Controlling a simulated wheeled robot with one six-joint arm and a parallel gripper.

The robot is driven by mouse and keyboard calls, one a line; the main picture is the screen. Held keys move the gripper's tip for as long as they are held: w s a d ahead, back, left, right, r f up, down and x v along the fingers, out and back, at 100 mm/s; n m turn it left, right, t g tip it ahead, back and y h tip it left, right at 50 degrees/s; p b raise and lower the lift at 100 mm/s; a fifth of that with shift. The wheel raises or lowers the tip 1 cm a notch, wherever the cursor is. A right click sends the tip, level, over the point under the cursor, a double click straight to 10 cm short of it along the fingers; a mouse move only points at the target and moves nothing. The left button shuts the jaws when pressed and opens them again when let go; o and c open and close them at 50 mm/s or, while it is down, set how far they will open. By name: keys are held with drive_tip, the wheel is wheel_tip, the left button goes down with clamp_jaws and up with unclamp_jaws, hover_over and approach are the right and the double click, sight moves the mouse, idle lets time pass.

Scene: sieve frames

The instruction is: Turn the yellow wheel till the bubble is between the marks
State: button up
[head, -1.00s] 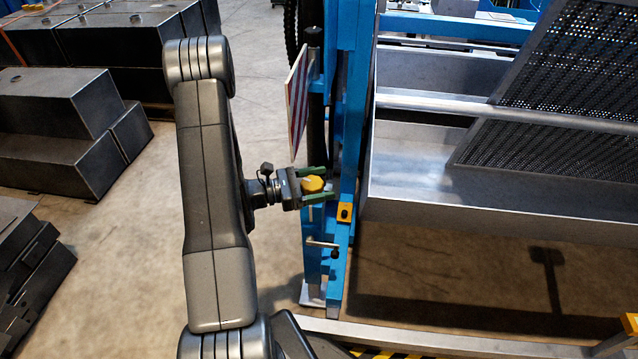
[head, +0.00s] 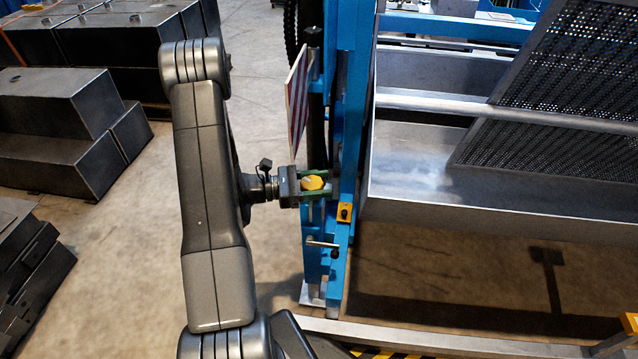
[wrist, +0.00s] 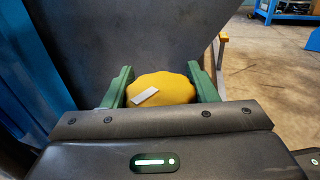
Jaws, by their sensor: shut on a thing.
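The yellow wheel (head: 312,183) is a small lobed knob on the blue frame post (head: 345,120). It also shows in the wrist view (wrist: 165,90), with a pale bar mark on its top. My gripper (head: 315,184) has its green fingers on either side of the wheel and is shut on it. In the wrist view the two green fingers (wrist: 160,90) touch or nearly touch the wheel's sides. I cannot make out a bubble or its marks in either view.
A red-and-white striped plate (head: 299,103) stands just behind my gripper. A crank handle (head: 322,243) and a yellow block (head: 345,212) sit below the wheel on the post. A metal trough (head: 440,200) is to the right. Dark boxes (head: 60,160) stand at the left, with open floor between.

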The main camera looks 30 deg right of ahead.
drive_tip(key=o, duration=1)
drive_tip(key=shift+c, duration=0.2)
drive_tip(key=shift+w+a, duration=0.1)
drive_tip(key=p+v, duration=0.1)
drive_tip(key=v, duration=1.2)
drive_tip(key=shift+a, duration=0.25)
drive_tip(key=shift+d, duration=0.1)
drive_tip(key=b+x, duration=0.1)
drive_tip(key=x, duration=1.1)
drive_tip(key=shift+x, duration=0.8)
